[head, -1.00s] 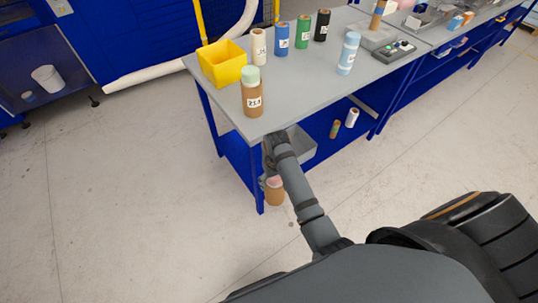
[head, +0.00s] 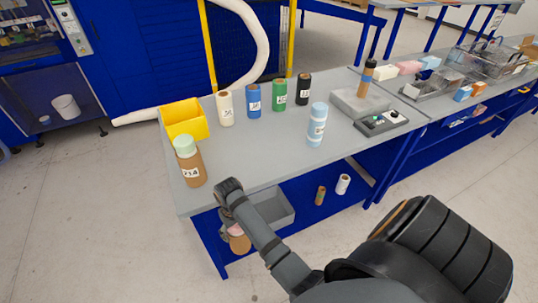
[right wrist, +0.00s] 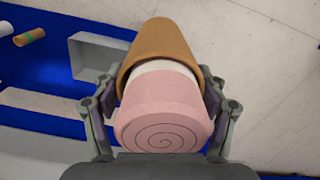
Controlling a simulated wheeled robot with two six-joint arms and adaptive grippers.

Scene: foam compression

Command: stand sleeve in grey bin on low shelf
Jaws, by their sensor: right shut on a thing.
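The sleeve (head: 240,244) is a brown cardboard tube with pink rolled foam in its end. My right gripper (right wrist: 160,112) is shut around the pink foam end (right wrist: 165,108), and the brown tube (right wrist: 165,48) extends beyond it. In the head view the sleeve is below the tabletop's front left corner, partly behind my arm. The grey bin (head: 277,220) is on the blue low shelf, right of the sleeve, and the sleeve is outside it. In the right wrist view the bin (right wrist: 95,58) is at upper left. My left gripper is out of view.
The grey tabletop (head: 270,150) overhangs the bin. A blue table leg (head: 210,245) stands left of the sleeve. Two small rolls (head: 343,184) are on the shelf right of the bin. A yellow bin (head: 185,122) and several sleeves stand on the table.

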